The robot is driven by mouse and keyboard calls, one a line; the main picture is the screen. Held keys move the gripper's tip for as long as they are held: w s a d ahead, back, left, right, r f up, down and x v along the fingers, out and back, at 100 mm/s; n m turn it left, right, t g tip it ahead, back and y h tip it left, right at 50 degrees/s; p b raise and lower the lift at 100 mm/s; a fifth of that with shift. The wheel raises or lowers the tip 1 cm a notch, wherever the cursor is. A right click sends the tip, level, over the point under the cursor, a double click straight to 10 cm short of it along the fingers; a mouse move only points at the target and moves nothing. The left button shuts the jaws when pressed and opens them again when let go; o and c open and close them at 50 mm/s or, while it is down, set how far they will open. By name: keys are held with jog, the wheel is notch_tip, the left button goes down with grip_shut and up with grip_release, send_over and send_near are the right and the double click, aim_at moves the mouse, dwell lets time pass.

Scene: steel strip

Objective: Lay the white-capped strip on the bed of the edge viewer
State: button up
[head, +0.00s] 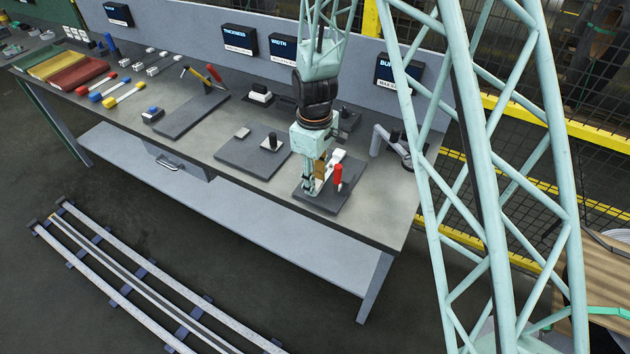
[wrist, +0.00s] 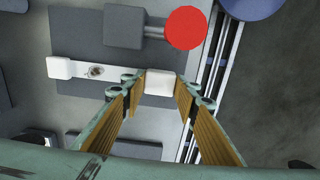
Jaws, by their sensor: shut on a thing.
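My gripper (head: 314,184) is low over a dark plate (head: 325,201) with a red knob (head: 338,174), at the bench's front right; I take this to be the edge viewer. In the wrist view my gripper (wrist: 160,88) is shut on the near white cap (wrist: 159,83) of the strip (wrist: 117,72). The strip's other white cap (wrist: 60,68) points to the back of the bench, and a small mark shows on its face. The strip lies along and over the viewer's plate (wrist: 85,30), beside its block and red knob (wrist: 186,27). I cannot tell whether it touches the plate.
A dark plate with a small post (head: 270,142) stands to the left. A grey jointed stand (head: 385,140) is close on the right. Red, blue and yellow-capped strips (head: 125,96) lie far left. The bench's front edge is close to the viewer.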

jog(key=shift+f, duration=0.3)
dwell(0.6)
jog(key=o, duration=1)
jog(key=shift+r, duration=0.2)
jog(key=shift+r, duration=5.85)
